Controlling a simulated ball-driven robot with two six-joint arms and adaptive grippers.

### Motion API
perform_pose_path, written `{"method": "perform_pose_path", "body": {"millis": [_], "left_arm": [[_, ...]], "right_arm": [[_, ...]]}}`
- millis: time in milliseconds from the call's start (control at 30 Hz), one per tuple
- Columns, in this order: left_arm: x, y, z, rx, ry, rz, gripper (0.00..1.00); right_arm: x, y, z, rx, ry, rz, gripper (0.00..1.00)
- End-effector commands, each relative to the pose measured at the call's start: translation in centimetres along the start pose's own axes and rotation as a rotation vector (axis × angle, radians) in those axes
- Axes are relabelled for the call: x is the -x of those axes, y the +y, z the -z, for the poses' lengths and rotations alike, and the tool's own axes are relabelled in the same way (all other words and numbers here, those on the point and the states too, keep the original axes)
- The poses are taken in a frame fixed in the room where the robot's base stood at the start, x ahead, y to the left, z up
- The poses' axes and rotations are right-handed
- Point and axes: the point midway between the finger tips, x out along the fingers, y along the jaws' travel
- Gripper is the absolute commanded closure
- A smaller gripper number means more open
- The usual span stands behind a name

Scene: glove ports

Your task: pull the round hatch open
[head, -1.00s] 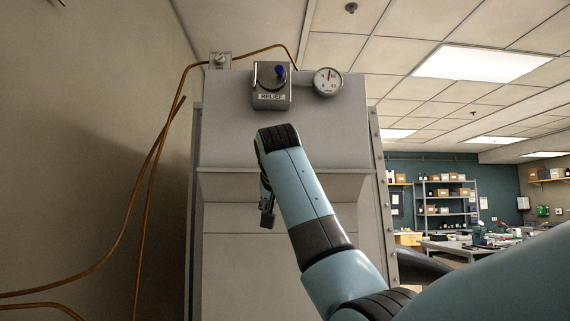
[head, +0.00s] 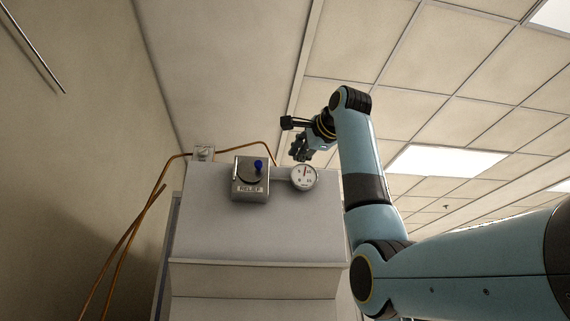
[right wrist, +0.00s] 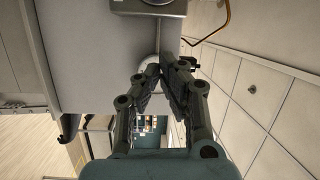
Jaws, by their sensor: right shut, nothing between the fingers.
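The round hatch is not visible in either view. A large grey cabinet (head: 250,230) fills the lower middle of the head view, with a ledge across its front. My right gripper (head: 301,156) is raised close to the round gauge (head: 304,178) at the cabinet's upper right; I cannot tell whether they touch. In the right wrist view its fingertips (right wrist: 166,68) are together with nothing between them. They partly cover a pale rounded thing, probably the gauge. My left gripper is not in view.
A metal box marked RELIEF (head: 250,179) with a blue-tipped lever sits left of the gauge. A small switch box (head: 204,153) and copper tubing (head: 128,238) are farther left, by the wall.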

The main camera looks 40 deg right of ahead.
Motion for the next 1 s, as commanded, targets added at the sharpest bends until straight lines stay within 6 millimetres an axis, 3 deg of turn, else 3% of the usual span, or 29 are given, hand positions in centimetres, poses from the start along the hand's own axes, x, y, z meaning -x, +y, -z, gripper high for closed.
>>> {"method": "perform_pose_path", "body": {"millis": [467, 700, 1000], "left_arm": [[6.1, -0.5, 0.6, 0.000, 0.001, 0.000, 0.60], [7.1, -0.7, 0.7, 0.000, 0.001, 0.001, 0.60], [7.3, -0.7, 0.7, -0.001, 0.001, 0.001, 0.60]], "right_arm": [[-9.5, -0.4, -0.1, 0.001, -0.001, -0.007, 1.00], [-8.3, 0.0, -3.2, 0.003, -0.001, -0.003, 1.00], [-8.0, 0.2, -3.9, 0.002, 0.001, -0.004, 1.00]]}}
